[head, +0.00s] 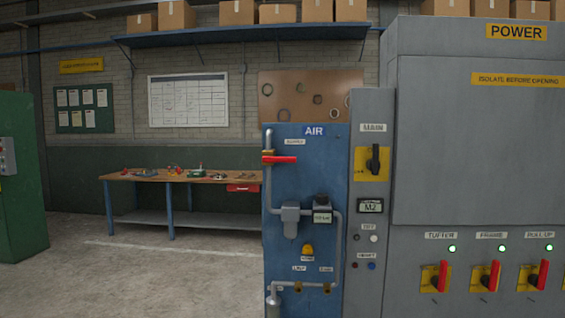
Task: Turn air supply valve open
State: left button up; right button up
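The air supply valve (280,159) is a red lever near the top left of the blue AIR panel (345,160). The lever lies horizontal, pointing right, across the vertical grey supply pipe (267,187). A small label above it appears to read SUPPLY. Neither of my grippers is in the head view, so nothing touches the lever.
A grey POWER cabinet (470,150) with red-handled switches stands right of the panel. A black MAIN switch (373,160) sits on a yellow plate beside it. A workbench (190,176) with small items stands at the back left. The concrete floor (150,270) at left is clear.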

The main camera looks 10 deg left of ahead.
aim_at(266, 159)
jog(key=z, duration=0.7)
jog(key=i, duration=1.1)
jog(key=u, duration=0.2)
